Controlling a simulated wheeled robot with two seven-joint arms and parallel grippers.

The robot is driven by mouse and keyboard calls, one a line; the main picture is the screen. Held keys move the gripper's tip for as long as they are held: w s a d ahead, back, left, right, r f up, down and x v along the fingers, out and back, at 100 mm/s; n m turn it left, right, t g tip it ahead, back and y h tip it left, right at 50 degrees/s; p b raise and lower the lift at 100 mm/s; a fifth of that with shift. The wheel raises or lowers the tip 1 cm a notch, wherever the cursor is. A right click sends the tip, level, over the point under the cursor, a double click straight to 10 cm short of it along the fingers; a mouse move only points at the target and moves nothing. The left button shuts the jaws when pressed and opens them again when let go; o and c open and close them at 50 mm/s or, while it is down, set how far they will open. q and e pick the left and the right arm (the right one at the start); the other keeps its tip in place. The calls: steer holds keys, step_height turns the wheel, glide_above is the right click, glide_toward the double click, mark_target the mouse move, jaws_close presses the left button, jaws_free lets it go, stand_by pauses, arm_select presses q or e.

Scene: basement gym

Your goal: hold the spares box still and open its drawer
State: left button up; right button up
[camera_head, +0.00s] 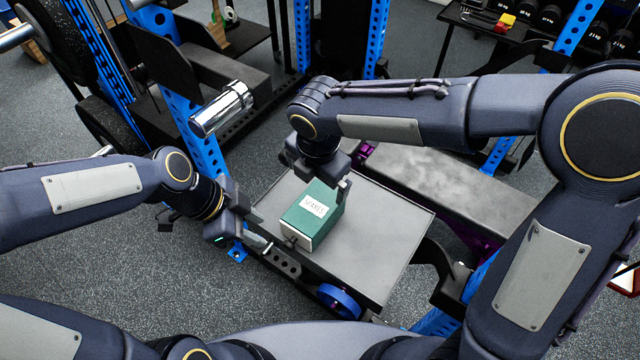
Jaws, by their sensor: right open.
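The spares box (322,196) is green with a white label and stands on a grey tray-topped cart (385,235). Its pale drawer front (300,237) faces the lower left, with a small dark knob (291,242); the drawer looks shut. My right gripper (325,182) is open, pointing down over the back end of the box. One finger shows at the box's right side; the other is largely hidden, and I cannot tell if either touches. My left gripper (266,231) is open and empty, just left of the drawer front, apart from the knob.
A black padded bench (455,190) stands right of the cart. Blue rack posts (195,130) and a chrome cylinder (222,108) are behind on the left. Dumbbells (548,15) sit at the top right. A blue ring (338,300) is at the cart's near edge.

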steer(key=n+g, duration=0.1)
steer(key=g, duration=0.1)
glide_above(320, 199)
step_height(320, 199, down, 5)
steer(key=shift+r, duration=0.1)
steer(key=shift+f, duration=4.05)
steer(key=shift+c, duration=0.4)
steer(key=c, duration=1.1)
steer(key=shift+o, duration=0.2)
